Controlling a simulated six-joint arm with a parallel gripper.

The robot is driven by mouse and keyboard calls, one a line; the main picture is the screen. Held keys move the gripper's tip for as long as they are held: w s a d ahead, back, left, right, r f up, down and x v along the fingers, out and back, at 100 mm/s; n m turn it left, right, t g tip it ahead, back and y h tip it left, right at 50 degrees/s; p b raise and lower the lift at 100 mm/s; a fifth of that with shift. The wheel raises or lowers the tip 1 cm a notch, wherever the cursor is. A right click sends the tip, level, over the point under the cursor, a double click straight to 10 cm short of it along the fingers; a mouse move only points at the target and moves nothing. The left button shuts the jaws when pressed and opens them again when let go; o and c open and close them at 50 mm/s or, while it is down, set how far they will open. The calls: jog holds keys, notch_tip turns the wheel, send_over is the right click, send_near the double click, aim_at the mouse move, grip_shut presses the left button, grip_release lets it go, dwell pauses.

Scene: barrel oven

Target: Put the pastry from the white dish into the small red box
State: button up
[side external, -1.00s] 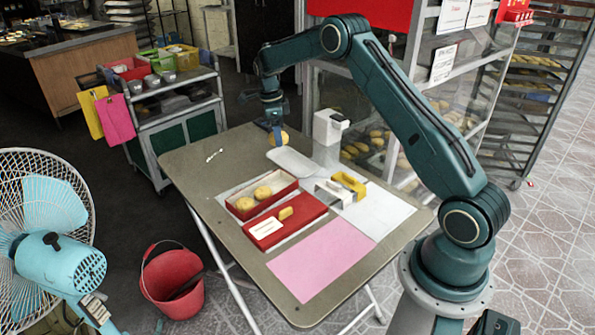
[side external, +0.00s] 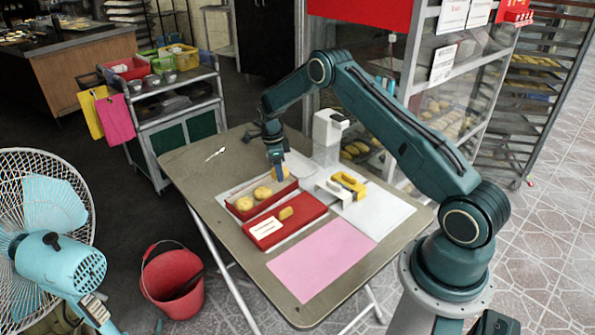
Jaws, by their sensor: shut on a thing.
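My gripper (side external: 277,164) is shut on a pastry (side external: 279,173), a golden round piece partly hidden by the fingers. It holds the pastry over the far right end of the small red box (side external: 270,206). I cannot tell whether the pastry touches the box. The box is open and holds two other golden pastries, one in the middle (side external: 263,192) and one at the near left (side external: 244,203). The white dish (side external: 300,164) lies behind and right of the gripper, partly hidden by it; its visible part looks empty.
A red lid (side external: 300,221) with a white label lies in front of the box. A yellow-handled tool (side external: 349,183) and a white dispenser (side external: 328,128) stand to the right. A pink sheet (side external: 322,256) covers the table's (side external: 205,170) near part. Tongs (side external: 215,154) lie at the far left.

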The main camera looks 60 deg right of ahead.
aim_at(280, 186)
jog(key=shift+f, duration=2.1)
jog(key=shift+f, duration=0.2)
jog(key=o, duration=0.7)
jog(key=shift+r, duration=0.2)
jog(key=r, duration=0.7)
jog(key=w+r, duration=0.1)
jog(key=r, duration=0.3)
jog(key=shift+w+a+r, duration=0.1)
jog(key=shift+a+r, duration=0.25)
jog(key=shift+a, duration=0.05)
jog(key=shift+r, duration=0.15)
